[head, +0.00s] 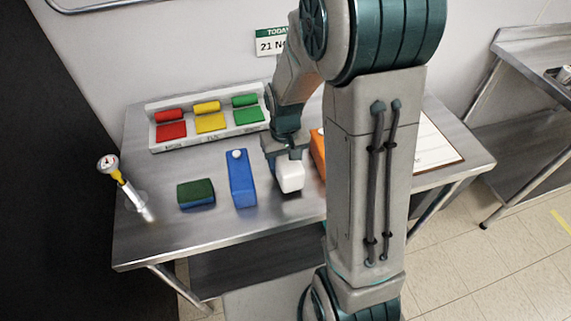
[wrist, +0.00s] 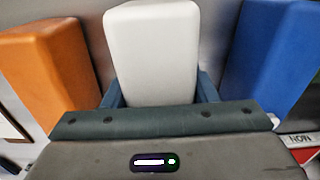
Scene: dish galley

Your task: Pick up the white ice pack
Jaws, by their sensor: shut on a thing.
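The white ice pack (head: 291,177) is a rounded white block over the steel table, between a blue block and an orange block. It also shows in the wrist view (wrist: 152,50), upright in the picture between my fingers. My gripper (head: 287,160) is shut on the white ice pack, one finger on each side of it. Whether the pack touches the tabletop is hard to tell. My gripper's body hides its near end in the wrist view (wrist: 158,98).
The blue block (head: 242,180) stands left of the pack, and the orange block (head: 318,152) is close on the right, partly behind my arm. A green-topped sponge (head: 196,194), a thermometer-like tool (head: 124,186) and a tray of coloured pieces (head: 160,147) are further left.

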